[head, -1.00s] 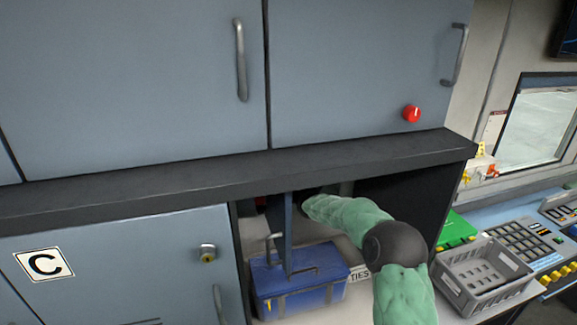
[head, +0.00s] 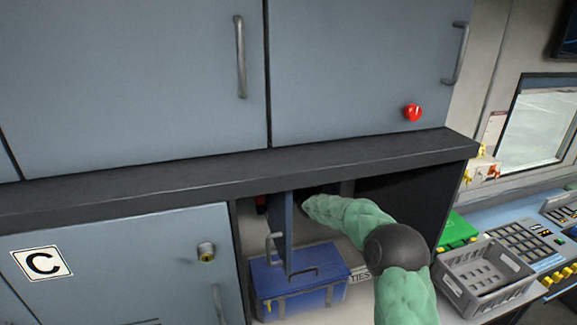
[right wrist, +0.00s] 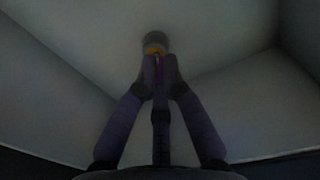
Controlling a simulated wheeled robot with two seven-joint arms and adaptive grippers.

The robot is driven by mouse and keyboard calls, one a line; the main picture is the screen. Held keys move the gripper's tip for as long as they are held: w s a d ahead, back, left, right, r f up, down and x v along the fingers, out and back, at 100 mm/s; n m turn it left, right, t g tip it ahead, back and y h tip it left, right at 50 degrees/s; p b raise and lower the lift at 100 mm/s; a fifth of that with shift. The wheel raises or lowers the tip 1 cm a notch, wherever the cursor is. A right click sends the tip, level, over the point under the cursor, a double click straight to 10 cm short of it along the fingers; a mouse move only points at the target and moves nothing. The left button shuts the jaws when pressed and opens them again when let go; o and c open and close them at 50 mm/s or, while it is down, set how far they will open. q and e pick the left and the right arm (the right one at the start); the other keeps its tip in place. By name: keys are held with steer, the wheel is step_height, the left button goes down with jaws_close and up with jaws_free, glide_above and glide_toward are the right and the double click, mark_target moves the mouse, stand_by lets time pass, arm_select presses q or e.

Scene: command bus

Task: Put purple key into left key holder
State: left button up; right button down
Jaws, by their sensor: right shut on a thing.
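In the right wrist view, my right gripper (right wrist: 160,68) is shut on a thin purple key (right wrist: 159,70), mostly hidden between the fingers. Just beyond the fingertips, a round grey key holder (right wrist: 155,39) with a yellow face sits on a pale surface. The key lines up with the yellow part; I cannot tell whether it is inside. In the head view, my right arm reaches into the open compartment, and the gripper is hidden there. A similar grey and yellow holder (head: 207,252) is on the door marked C. My left gripper is not in view.
A narrow open door (head: 283,230) stands left of my right arm. A blue toolbox (head: 325,297) sits below it. A grey crate (head: 450,285) is to the right. The dark shelf edge (head: 240,170) runs above the compartment. A red knob (head: 412,112) is on the upper cabinet.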

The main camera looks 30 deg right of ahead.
steer(key=shift+w+d, duration=0.15)
steer(key=shift+w, duration=0.4)
stand_by(0.5)
steer(key=c, duration=1.3)
jaws_free()
steer(key=shift+b+v, duration=1.15)
steer(key=shift+v, duration=0.35)
steer(key=b+v, duration=0.4)
steer(key=v, duration=0.3)
steer(key=shift+r, duration=0.1)
